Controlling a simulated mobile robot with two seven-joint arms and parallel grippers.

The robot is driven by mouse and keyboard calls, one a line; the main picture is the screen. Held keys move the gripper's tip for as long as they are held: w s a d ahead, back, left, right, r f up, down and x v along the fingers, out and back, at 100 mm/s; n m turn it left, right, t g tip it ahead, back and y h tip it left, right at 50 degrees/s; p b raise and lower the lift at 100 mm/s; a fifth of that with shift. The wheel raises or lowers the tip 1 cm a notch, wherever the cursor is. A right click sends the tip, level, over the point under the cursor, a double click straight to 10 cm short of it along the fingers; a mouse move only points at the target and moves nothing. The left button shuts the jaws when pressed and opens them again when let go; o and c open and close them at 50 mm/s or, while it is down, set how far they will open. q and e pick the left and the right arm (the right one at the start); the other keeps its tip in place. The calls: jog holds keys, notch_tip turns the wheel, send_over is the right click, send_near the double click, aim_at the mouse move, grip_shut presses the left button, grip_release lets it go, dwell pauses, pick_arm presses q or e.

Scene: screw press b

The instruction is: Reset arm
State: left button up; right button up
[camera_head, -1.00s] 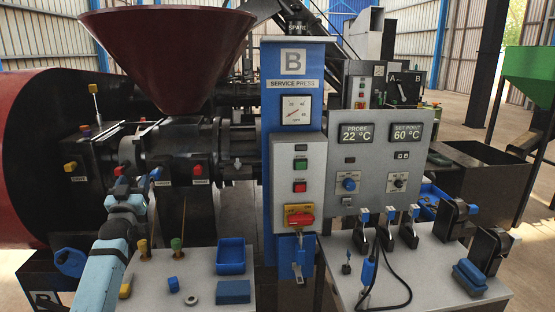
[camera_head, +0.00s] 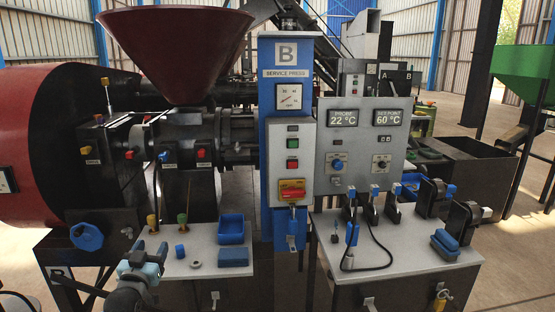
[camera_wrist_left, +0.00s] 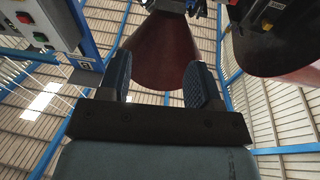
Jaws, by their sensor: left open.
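My left gripper (camera_head: 149,250) is low at the front left in the head view, in front of the left bench top and apart from the press. In the left wrist view its two ribbed fingers (camera_wrist_left: 160,82) stand wide apart with nothing between them. That view looks upward at the dark red hopper (camera_wrist_left: 165,50) and the roof. The service press (camera_head: 190,137) stands behind the gripper, with the same hopper (camera_head: 176,55) on top. My right gripper does not show.
A blue handwheel (camera_head: 87,237) sticks out at left. The right bench (camera_head: 395,250) carries clamps and a cabled probe.

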pick_arm(q)
jog(key=s+d+f+m+g+h+b, duration=0.1)
jog(key=s+d+f+g+b, duration=0.1)
jog(key=s+d+f, duration=0.55)
jog(key=s+d+f+m+g+h+b, duration=0.1)
jog(key=s+d+f+g+b, duration=0.1)
jog(key=s+f, duration=0.9)
jog(key=s+d+f+g+h+b, duration=0.1)
jog(key=s+d+f+g, duration=0.15)
jog(key=s, duration=0.75)
jog(key=s+d+f+g+h+b, duration=0.15)
jog(key=s+d, duration=0.25)
jog(key=s, duration=0.6)
notch_tip(320, 180, up, 17)
jog(key=s+a+y+p, duration=0.1)
jog(key=a+p, duration=0.1)
jog(key=p, duration=2.7)
jog(key=shift+a+r+g+y, duration=0.15)
jog(key=shift+a+g+y, duration=0.15)
jog(key=shift+g+y, duration=0.1)
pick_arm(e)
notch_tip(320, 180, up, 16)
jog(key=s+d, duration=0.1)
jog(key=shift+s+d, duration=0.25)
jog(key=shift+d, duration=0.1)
pick_arm(q)
jog(key=shift+s, duration=0.1)
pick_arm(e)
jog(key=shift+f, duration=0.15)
